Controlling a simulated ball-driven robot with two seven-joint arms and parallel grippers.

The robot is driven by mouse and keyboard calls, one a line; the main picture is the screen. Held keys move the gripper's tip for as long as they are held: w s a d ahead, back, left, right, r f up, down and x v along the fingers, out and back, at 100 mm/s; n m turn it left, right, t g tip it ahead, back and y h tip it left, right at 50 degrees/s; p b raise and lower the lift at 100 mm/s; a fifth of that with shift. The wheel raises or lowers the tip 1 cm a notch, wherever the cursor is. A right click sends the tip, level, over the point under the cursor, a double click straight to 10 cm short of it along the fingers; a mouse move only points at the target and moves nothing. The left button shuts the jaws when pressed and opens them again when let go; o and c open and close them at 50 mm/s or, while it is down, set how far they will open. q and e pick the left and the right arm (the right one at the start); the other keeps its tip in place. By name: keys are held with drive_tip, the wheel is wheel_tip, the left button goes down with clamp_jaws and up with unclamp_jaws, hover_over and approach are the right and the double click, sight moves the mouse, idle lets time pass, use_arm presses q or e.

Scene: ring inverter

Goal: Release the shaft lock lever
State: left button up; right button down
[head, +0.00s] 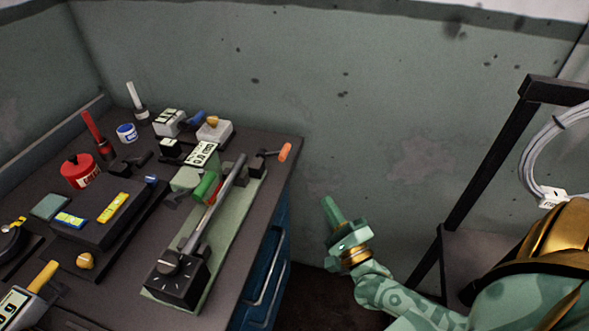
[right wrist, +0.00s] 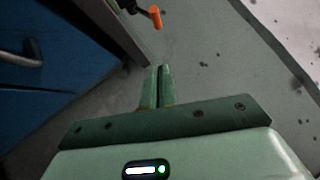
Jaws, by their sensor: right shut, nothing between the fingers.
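A metal shaft (head: 215,203) lies along a pale green base plate (head: 236,222) on the bench. A black block with a dial (head: 175,279) stands at its near end. A lever with an orange grip (head: 285,152) sticks out past the bench edge at the far end; the orange grip also shows in the right wrist view (right wrist: 155,17). A green handle (head: 205,186) and a red part stand by the shaft. I cannot tell from markings which is the lock lever. My right gripper (head: 330,203) is shut and empty, off the bench's right side, apart from the orange grip. My left gripper is not in view.
The dark bench top (head: 262,205) also holds a red can (head: 80,170), a blue-and-white tub (head: 127,133) and several small devices. Blue drawers (head: 262,285) are below. A dark rack (head: 480,160) with a cable coil stands right. Open floor lies between.

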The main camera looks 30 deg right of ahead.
sight(274, 154)
drive_tip(key=shift+r, duration=0.1)
drive_tip(key=a+x, duration=0.2)
drive_tip(key=x, duration=1.1)
drive_tip(key=shift+a+r+b, duration=0.3)
drive_tip(key=shift+r+b, duration=0.05)
drive_tip(key=shift+b, duration=0.1)
drive_tip(key=shift+s, duration=0.1)
